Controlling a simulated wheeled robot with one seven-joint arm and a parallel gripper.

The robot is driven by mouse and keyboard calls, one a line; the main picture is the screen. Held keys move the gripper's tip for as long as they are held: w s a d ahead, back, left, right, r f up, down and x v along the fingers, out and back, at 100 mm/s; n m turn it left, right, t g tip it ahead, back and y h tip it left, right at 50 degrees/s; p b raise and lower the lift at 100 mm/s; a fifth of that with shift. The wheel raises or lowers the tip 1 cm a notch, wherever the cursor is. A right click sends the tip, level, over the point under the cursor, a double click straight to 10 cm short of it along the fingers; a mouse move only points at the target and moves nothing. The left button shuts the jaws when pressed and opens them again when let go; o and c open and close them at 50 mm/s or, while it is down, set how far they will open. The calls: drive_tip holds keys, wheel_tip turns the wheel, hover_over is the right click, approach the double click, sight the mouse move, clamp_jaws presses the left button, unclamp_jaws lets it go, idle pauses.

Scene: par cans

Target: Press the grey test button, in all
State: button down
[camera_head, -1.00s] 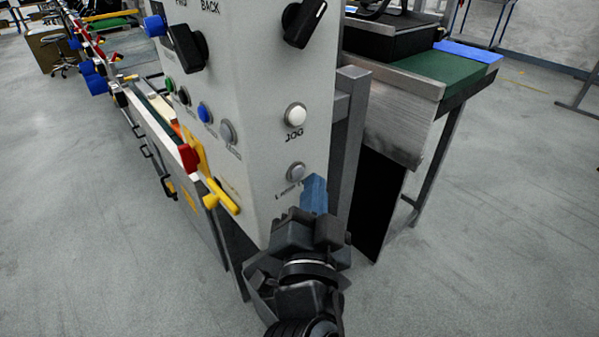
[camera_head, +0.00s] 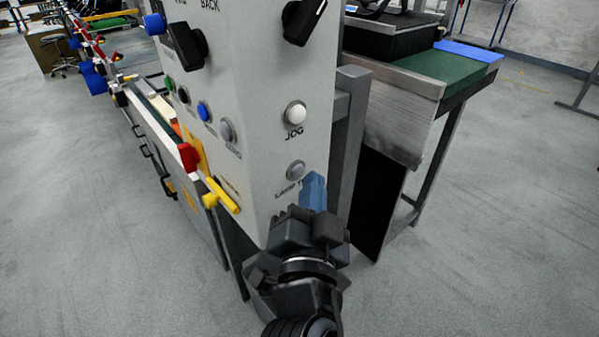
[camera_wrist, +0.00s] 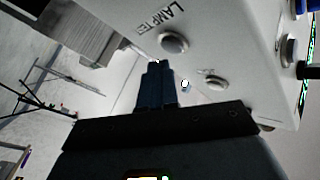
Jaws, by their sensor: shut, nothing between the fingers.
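The grey lamp test button (camera_head: 295,169) is low on the front of the pale control panel (camera_head: 262,110), with its label just below it. In the wrist view the same round grey button (camera_wrist: 173,44) sits beside the lettering "LAMP TE". My gripper (camera_head: 314,178) has blue fingers closed together, with nothing between them. In the head view the fingertips are just right of and below the button, overlapping the end of its label. In the wrist view my fingertips (camera_wrist: 154,66) are lower left of the button, apart from it in the picture. I cannot tell their depth from the panel.
A white JOG button (camera_head: 295,112) is above the grey one.

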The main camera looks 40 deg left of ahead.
drive_tip(key=shift+a+b, duration=0.7)
idle(0.8)
drive_tip(key=shift+d, duration=0.8)
drive_tip(key=shift+d, duration=0.1)
drive_tip(key=shift+s+d+p, duration=0.2)
drive_tip(key=shift+d+p, duration=0.9)
drive_tip(key=shift+d, duration=1.3)
